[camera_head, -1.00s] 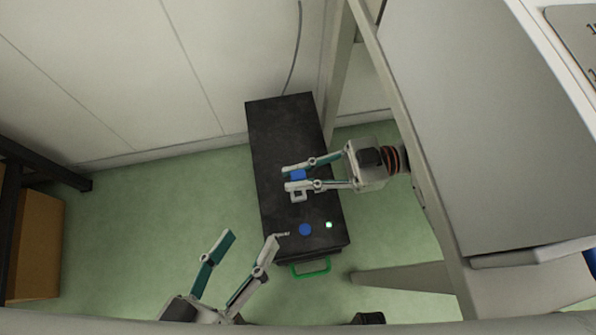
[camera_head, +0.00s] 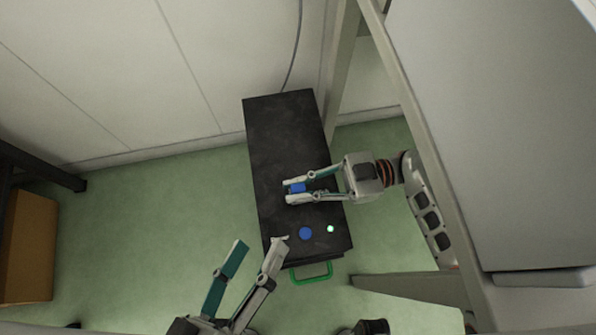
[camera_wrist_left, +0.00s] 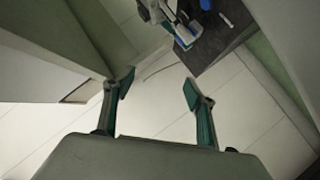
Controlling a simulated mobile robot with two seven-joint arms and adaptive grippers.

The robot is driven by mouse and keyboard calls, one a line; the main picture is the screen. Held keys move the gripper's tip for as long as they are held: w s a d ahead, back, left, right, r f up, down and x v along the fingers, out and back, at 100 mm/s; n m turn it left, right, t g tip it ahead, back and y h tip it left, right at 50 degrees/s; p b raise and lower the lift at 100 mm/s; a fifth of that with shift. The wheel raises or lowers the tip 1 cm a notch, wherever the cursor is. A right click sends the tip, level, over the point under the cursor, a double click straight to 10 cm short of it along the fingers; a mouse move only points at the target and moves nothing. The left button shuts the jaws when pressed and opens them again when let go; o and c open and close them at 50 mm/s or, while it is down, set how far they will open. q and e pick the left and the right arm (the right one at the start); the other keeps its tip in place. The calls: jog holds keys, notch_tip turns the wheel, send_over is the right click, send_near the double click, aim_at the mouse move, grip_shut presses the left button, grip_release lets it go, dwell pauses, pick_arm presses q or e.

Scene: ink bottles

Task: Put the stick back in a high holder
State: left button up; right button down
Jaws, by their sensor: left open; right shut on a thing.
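My right gripper (camera_head: 297,192) is shut on a small blue thing (camera_head: 298,187), above the black box (camera_head: 280,130). Only a little of the blue thing shows between the fingers, so I cannot tell if it is the stick. My left gripper (camera_head: 257,247) is open and empty, left of the box's near end. In the left wrist view, its open fingers (camera_wrist_left: 158,88) have nothing between them, and the right gripper is at the top. I see no clear stick or high holder.
The black box has a blue disc (camera_head: 305,233), a lit spot (camera_head: 330,229) and a green handle (camera_head: 312,274). A grey table or cabinet (camera_head: 490,130) stands at the right. A brown carton (camera_head: 30,245) is at the far left. Green floor (camera_head: 150,230) is open between.

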jog(key=c, duration=2)
grip_release()
jog(key=shift+f, duration=0.1)
jog(key=shift+c, duration=0.2)
